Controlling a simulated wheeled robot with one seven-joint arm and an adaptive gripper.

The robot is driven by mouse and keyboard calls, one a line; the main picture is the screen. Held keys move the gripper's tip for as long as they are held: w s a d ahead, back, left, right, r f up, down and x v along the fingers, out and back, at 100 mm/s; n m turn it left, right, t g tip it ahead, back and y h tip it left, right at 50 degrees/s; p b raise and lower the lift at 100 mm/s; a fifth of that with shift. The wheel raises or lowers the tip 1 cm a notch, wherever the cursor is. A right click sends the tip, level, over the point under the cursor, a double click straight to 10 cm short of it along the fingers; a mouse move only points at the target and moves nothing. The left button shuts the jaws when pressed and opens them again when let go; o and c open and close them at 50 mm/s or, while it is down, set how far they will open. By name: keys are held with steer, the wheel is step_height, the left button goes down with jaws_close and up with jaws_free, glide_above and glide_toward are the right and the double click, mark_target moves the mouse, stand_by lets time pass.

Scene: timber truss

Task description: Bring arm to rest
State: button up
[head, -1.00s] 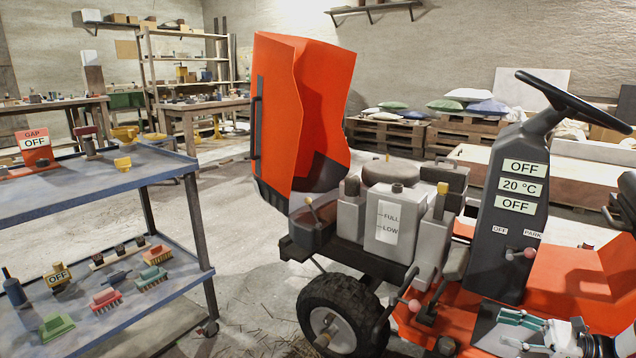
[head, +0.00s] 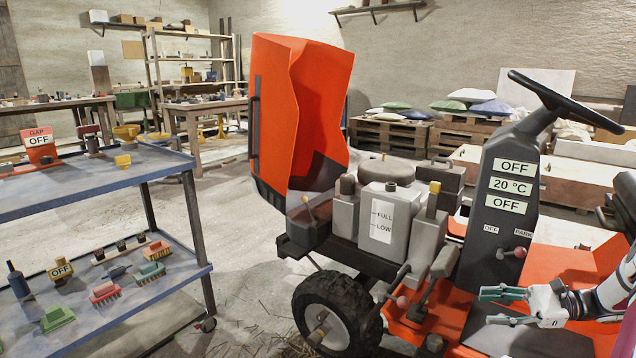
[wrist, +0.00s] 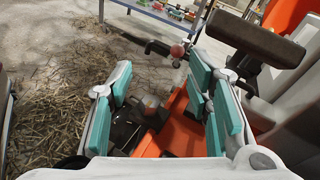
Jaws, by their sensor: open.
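My gripper (head: 508,306) is at the lower right of the head view, with teal finger pads. It is open and empty, in front of the orange tractor's (head: 575,262) dashboard column and above its floor. In the wrist view my gripper (wrist: 165,110) shows its pads spread apart, with the orange floor and a dark pedal-like part (wrist: 140,122) beyond them. A lever with a pink knob (wrist: 177,50) stands past the fingertips. Part of my white arm (head: 612,292) reaches in from the right edge.
The tractor's raised orange hood (head: 300,110), engine block and steering wheel (head: 570,100) stand close by. A blue two-shelf cart (head: 100,185) with brushes is at the left. Straw (wrist: 60,110) lies on the floor. Pallets with cushions (head: 470,105) are at the back.

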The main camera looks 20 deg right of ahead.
steer(key=w+a+r+n+g+h, duration=0.15)
steer(key=a+r+n+g, duration=0.25)
steer(key=a+r, duration=0.5)
steer(key=a+r+n+g+h, duration=0.2)
steer(key=a+r+n+g, duration=0.2)
steer(key=a+r, duration=0.5)
steer(key=s+a+r+n+g+h, duration=0.1)
steer(key=s+a+r+n+h, duration=0.1)
steer(key=s+a, duration=0.4)
steer(key=s+a+r+n+g+h, duration=0.2)
steer(key=s+a+n, duration=0.1)
steer(key=a, duration=0.5)
steer(key=s+a+f+n+t+h, duration=0.1)
steer(key=s+a+n+t+h, duration=0.2)
steer(key=s, duration=0.7)
steer(key=s+a+f+n+h, duration=0.2)
steer(key=s+n+h, duration=0.25)
steer(key=s, duration=0.45)
step_height(320, 180, up, 36)
steer(key=t+y+p, duration=0.1)
steer(key=t+p, duration=0.3)
steer(key=p, duration=3)
steer(key=shift+d+r+n+p, duration=0.25)
steer(key=shift+d+n+p, duration=0.05)
steer(key=shift+n, duration=0.05)
